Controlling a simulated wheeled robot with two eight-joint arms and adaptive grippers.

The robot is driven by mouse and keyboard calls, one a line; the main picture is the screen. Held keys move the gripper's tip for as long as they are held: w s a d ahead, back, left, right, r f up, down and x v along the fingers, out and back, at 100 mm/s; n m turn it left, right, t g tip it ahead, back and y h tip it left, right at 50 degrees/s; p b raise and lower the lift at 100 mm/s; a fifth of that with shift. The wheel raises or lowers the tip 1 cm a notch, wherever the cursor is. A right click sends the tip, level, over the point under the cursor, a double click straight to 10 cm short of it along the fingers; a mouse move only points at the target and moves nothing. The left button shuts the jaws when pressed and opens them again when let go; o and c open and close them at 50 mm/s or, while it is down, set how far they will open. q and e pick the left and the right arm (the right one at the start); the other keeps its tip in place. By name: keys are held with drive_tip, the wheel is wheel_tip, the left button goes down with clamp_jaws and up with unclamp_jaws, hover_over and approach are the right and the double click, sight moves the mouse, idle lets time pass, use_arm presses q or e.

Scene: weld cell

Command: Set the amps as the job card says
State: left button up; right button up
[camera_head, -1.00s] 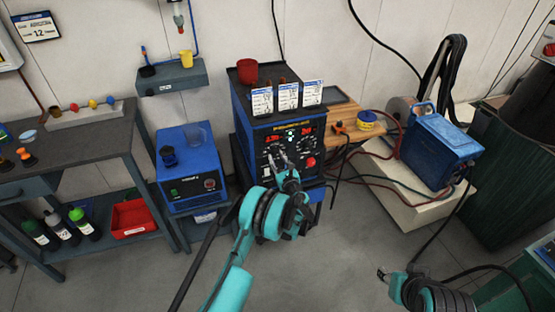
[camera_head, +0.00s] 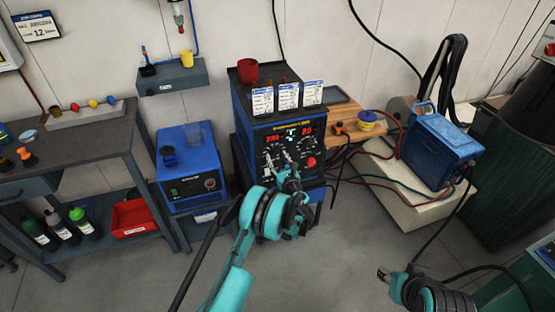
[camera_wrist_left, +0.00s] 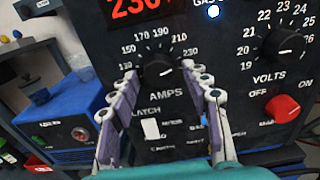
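The blue-and-black welder (camera_head: 240,125) stands in the middle of the head view. Its red display (camera_head: 272,139) reads about 230, and the left wrist view shows the same red digits (camera_wrist_left: 135,6), cut off at the top. The black AMPS knob (camera_wrist_left: 157,66) has a scale with 130 to 230 visible; its white mark points toward the lower right, near 230. My left gripper (camera_wrist_left: 163,76) is open, its fingertips either side of the knob with gaps. Three white cards (camera_head: 288,96) stand on the welder, too small to read. My right gripper (camera_head: 384,274) is low at right, away from the welder.
The VOLTS knob (camera_wrist_left: 279,46) and a red OFF knob (camera_wrist_left: 282,108) sit right of AMPS. A red cup (camera_head: 247,71) stands on the welder. A blue unit (camera_head: 188,170) is to its left, a wooden shelf (camera_head: 345,140) to its right. Floor in front is clear.

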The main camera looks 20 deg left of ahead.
use_arm(q)
drive_tip(key=v, duration=1.2)
idle(0.4)
drive_tip(key=s+a+r+n+g+h, duration=0.2)
drive_tip(key=s+a+r+n+g, duration=0.1)
drive_tip(key=s+r+n, duration=0.4)
drive_tip(key=s+a+r+n+g+h, duration=0.1)
drive_tip(key=s+a+r+n+g, duration=0.3)
drive_tip(key=r+n, duration=0.45)
drive_tip(key=s+d+n+h, duration=0.3)
drive_tip(key=s+n, duration=0.4)
drive_tip(key=s, duration=0.6)
drive_tip(key=s+d+n+h, duration=0.2)
drive_tip(key=s+n+h, duration=0.2)
drive_tip(key=s, duration=0.9)
drive_tip(key=n, duration=0.2)
drive_tip(key=shift+s+d+r+n+g, duration=0.15)
drive_tip(key=shift+s+d+n+g, duration=0.15)
drive_tip(key=shift+d+n+g, duration=0.1)
